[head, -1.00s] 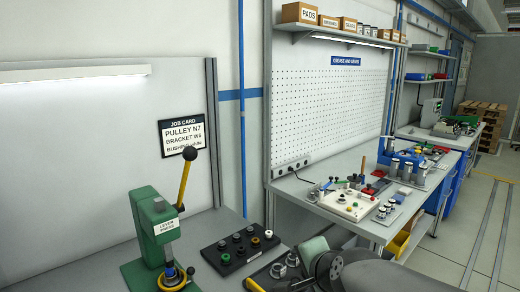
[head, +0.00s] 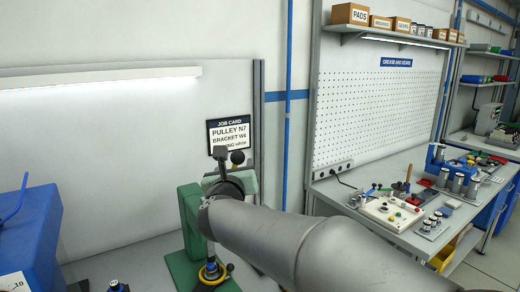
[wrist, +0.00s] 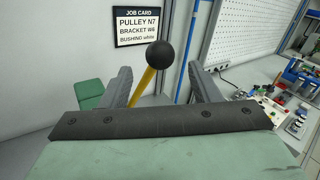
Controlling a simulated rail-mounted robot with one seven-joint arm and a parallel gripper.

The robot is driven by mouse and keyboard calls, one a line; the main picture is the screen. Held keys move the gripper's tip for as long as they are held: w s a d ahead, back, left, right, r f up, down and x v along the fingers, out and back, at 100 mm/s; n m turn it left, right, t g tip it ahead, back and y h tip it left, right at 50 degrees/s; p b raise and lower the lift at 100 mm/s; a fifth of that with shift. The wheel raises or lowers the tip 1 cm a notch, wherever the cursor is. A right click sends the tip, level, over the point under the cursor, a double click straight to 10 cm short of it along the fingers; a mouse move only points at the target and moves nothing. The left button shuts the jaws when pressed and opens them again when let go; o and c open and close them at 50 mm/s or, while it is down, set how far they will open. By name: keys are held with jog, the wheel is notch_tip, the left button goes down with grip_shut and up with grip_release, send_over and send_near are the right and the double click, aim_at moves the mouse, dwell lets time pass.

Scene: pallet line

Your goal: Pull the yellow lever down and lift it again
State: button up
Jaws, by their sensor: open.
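The yellow lever (wrist: 143,88) with its black ball knob (wrist: 160,55) stands up, leaning slightly, in the wrist view. My gripper (wrist: 163,86) is open, and the lever shows between its two fingers without visible contact. I cannot tell whether the knob is level with the fingertips or beyond them. In the head view my gripper (head: 226,160) is at the top of the green lever press (head: 188,205), next to the knob (head: 237,157). My arm hides most of the lever and part of the press there.
A yellow ring (head: 211,272) sits at the press base. A blue machine (head: 28,235) stands at the left. The job card (head: 229,133) hangs on the wall behind. A bench with a white control box (head: 391,213) is at the right.

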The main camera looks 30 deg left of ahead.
aim_at(238, 159)
jog(key=p+x, duration=0.3)
jog(key=x, duration=0.5)
jog(key=shift+w+a, duration=0.15)
jog(key=shift+w, duration=0.2)
